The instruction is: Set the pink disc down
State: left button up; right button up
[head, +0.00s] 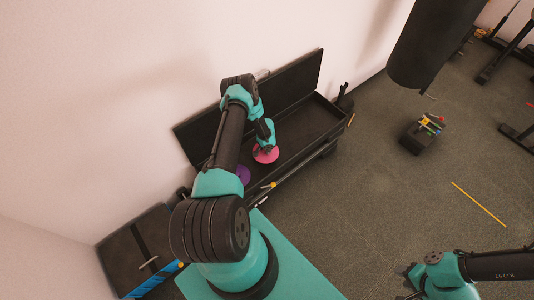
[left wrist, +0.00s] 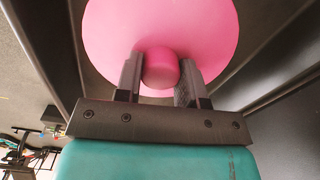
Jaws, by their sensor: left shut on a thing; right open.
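The pink disc (head: 265,155) is at the lower end of my left arm, over the black open box (head: 318,112). In the left wrist view the pink disc (left wrist: 205,28) fills the top, with a round knob facing me. My left gripper (left wrist: 160,78) is shut on that knob, one finger on each side. I cannot tell whether the disc touches the box floor. A purple disc (head: 243,174) lies to its left in the box, partly hidden by my arm. My right gripper (head: 409,283) is open and empty at the bottom right, apart from the box.
The box's raised lid (head: 290,82) stands along the wall behind. Dark box walls (left wrist: 270,50) flank the disc in the left wrist view. Bare box floor shows to the right of the disc. A small black block with coloured items (head: 425,133) stands on the floor.

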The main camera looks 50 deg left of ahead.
pick_arm(q)
jog(key=shift+f, duration=0.5)
jog(key=shift+f, duration=2.05)
jog(key=shift+f, duration=0.1)
jog(key=o, duration=1)
notch_tip(320, 180, up, 12)
jog(key=shift+r, duration=0.15)
